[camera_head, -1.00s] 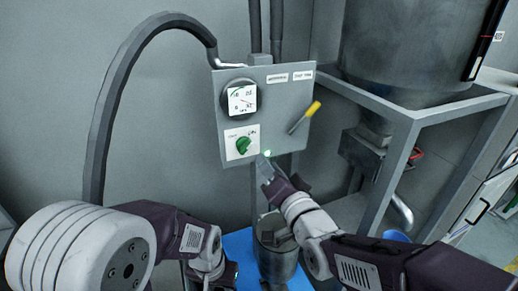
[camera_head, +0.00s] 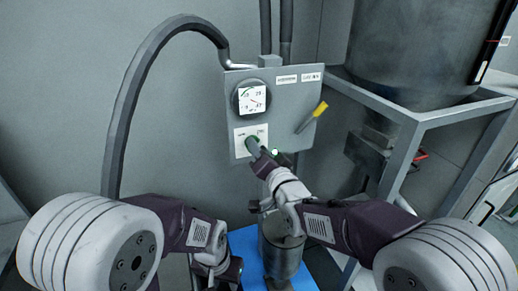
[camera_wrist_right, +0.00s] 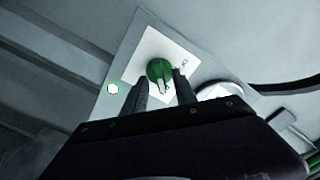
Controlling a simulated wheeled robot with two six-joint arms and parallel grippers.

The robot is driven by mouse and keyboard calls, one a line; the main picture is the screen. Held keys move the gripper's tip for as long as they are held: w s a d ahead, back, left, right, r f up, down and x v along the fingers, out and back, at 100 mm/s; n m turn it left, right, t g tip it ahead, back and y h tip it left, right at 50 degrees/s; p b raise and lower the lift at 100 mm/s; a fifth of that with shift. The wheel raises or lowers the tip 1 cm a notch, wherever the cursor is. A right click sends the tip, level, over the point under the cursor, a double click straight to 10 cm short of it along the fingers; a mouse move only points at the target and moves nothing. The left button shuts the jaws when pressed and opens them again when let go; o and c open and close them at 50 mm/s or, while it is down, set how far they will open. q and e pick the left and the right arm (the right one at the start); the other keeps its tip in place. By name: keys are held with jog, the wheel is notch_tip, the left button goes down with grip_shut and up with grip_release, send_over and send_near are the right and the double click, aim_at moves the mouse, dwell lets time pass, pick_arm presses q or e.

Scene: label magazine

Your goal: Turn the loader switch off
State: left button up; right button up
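The loader switch is a green rotary knob (camera_head: 252,141) on a white plate at the lower part of a grey control panel (camera_head: 290,105). It also shows in the right wrist view (camera_wrist_right: 159,70), with a pale handle bar. My right gripper (camera_head: 259,153) is at the knob and partly hides it in the head view. In the right wrist view its two fingers (camera_wrist_right: 162,80) are apart, one on either side of the knob; firm contact cannot be seen. A small lit lamp (camera_head: 275,152) is beside the gripper. My left gripper (camera_head: 222,271) hangs low, its fingers unclear.
A round gauge (camera_head: 252,97) is above the knob. A yellow-tipped lever (camera_head: 319,109) sticks out at the panel's right. A metal hopper (camera_head: 418,60) stands in a grey frame at right. A metal canister (camera_head: 282,257) stands below on a blue surface (camera_head: 242,240).

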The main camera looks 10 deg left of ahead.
grip_shut()
jog(key=shift+n, duration=0.3)
jog(key=n+b, duration=0.2)
jog(key=n, duration=0.3)
jog(key=n+b, duration=0.2)
jog(key=n, duration=0.4)
jog(key=n+b, duration=0.2)
jog(key=n, duration=0.4)
jog(key=shift+s+a, duration=0.25)
jog(key=shift+n, duration=0.3)
